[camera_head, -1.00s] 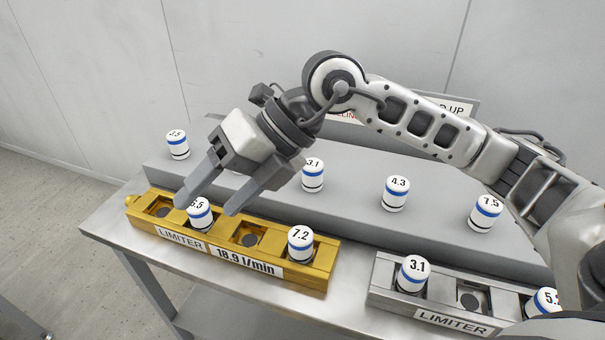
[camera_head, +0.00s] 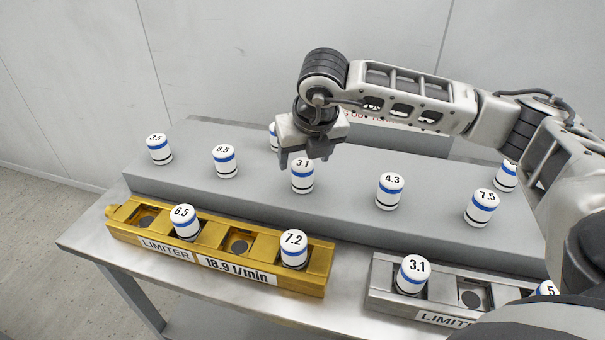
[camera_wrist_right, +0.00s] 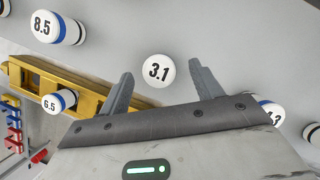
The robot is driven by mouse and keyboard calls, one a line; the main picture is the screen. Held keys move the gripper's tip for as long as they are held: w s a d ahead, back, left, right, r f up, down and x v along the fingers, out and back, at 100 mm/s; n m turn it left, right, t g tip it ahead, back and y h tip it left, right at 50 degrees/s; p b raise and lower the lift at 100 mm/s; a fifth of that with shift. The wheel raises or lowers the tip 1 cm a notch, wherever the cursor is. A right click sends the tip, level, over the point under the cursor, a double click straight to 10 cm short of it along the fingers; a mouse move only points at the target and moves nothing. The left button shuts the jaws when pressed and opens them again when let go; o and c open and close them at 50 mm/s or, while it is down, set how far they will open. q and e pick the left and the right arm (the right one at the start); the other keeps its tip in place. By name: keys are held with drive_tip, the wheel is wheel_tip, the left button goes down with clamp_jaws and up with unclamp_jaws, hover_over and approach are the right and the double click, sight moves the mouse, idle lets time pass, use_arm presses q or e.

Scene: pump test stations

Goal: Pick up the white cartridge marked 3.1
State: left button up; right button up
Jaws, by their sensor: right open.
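A white cartridge marked 3.1 (camera_head: 302,176), with a blue band, stands upright on the grey raised shelf. My right gripper (camera_head: 309,162) is open just above and behind it in the head view. In the right wrist view the top of this cartridge (camera_wrist_right: 158,71) lies between and beyond the two spread fingers of the gripper (camera_wrist_right: 160,82), with nothing held. A second white cartridge marked 3.1 (camera_head: 412,275) sits in the silver limiter block (camera_head: 378,285) at the front right. My left gripper is not in view.
Other white cartridges on the grey shelf (camera_head: 250,195) include 8.5 (camera_head: 224,161), 4.3 (camera_head: 389,191) and 7.5 (camera_head: 480,208). The gold limiter block (camera_head: 322,268) holds cartridges 6.5 (camera_head: 184,222) and 7.2 (camera_head: 293,250). Its two other pockets are empty.

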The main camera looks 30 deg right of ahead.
sight(303, 165)
drive_tip(key=x, duration=0.3)
drive_tip(key=p+x, duration=0.1)
drive_tip(key=x, duration=0.1)
drive_tip(key=shift+s+a+f, duration=0.1)
drive_tip(key=shift+s+f, duration=0.05)
drive_tip(key=shift+f, duration=0.3)
drive_tip(key=shift+c, duration=0.4)
drive_tip(key=c, duration=1.1)
drive_tip(key=shift+r, duration=0.15)
